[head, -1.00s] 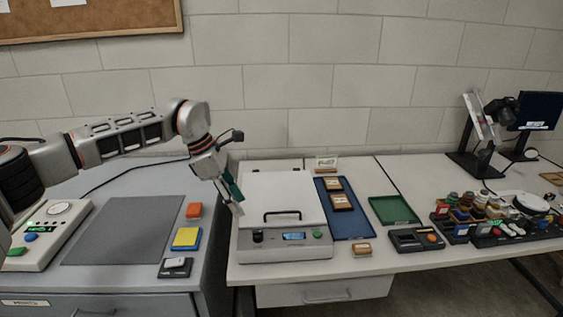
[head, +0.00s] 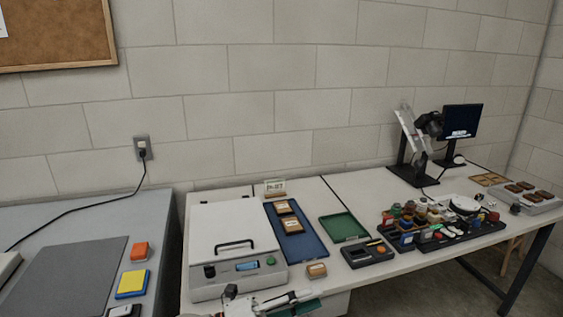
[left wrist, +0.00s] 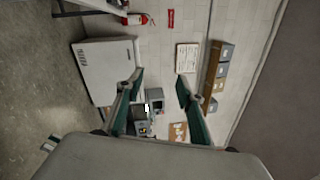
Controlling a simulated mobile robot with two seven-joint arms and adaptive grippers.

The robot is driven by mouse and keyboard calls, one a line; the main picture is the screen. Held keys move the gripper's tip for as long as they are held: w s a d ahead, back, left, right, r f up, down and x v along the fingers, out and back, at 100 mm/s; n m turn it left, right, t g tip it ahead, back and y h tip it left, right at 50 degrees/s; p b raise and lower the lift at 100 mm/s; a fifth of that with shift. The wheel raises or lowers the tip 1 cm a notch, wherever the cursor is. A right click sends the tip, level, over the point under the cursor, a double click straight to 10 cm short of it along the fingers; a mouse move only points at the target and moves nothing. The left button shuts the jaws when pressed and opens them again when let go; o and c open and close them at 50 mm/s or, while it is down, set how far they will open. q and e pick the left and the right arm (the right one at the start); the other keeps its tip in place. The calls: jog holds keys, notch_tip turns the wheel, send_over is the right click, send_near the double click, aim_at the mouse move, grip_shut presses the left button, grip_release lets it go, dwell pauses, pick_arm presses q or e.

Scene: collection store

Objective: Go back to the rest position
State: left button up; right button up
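My left gripper (head: 296,303) shows at the bottom edge of the head view, in front of the white lidded device, with most of the arm out of frame. In the left wrist view, its two green-padded fingers (left wrist: 160,77) are spread apart with nothing between them. The right gripper is in neither view.
The white device (head: 235,240) stands shut on the light table. Beside it are a blue tray (head: 303,250) with two small framed pieces, a green tray (head: 343,227) and a black rack of bottles (head: 440,236). A grey mat (head: 70,278) lies on the left bench.

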pick_arm(q)
jog(key=s+a+f+n+t+y, duration=0.1)
jog(key=a+f+n+t+y, duration=0.5)
jog(key=n, duration=0.5)
jog(key=s+a+f+n+t+y, duration=0.2)
jog(key=a+f+n+t+y, duration=0.15)
jog(key=a+f+n, duration=0.65)
jog(key=s+a+f+n+g+y, duration=0.2)
jog(key=s+a+f+n+y, duration=0.1)
jog(key=s+a+f+n, duration=0.2)
jog(key=s+a+f+n+g+y, duration=0.2)
jog(key=s+a+f+n+y, duration=0.2)
jog(key=s+f, duration=0.4)
jog(key=shift+s+a+f+n, duration=0.35)
jog(key=shift+s+n, duration=0.35)
jog(key=shift+s, duration=0.3)
jog(key=shift+c, duration=0.3)
